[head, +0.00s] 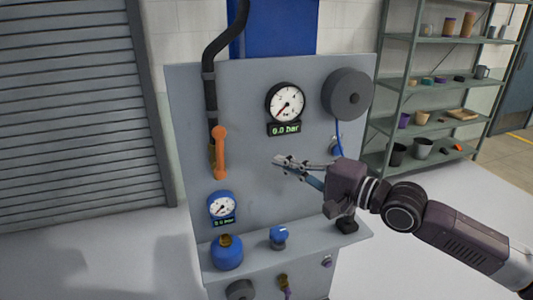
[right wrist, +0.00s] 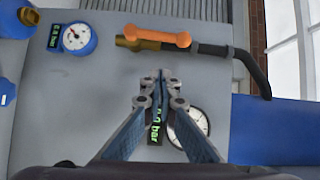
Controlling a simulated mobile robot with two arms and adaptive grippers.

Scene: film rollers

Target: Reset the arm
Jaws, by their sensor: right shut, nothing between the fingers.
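My right gripper (head: 278,161) is shut and empty in the head view. It is in front of the grey panel (head: 260,180), below the large white gauge (head: 286,102) and right of the orange lever handle (head: 220,152). My right arm reaches in from the right. In the right wrist view, the closed fingers (right wrist: 160,78) partly cover the large gauge (right wrist: 190,128) and its green display. The orange handle (right wrist: 158,36) is beyond the fingertips, apart from them. My left gripper is in neither view.
A blue gauge (head: 222,207), a blue bottle-like part (head: 227,252) and a blue knob (head: 278,237) are low on the panel. A dark round reel (head: 347,94) is at the upper right. Shelves (head: 437,83) with pots stand behind; a roller shutter (head: 80,110) is left.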

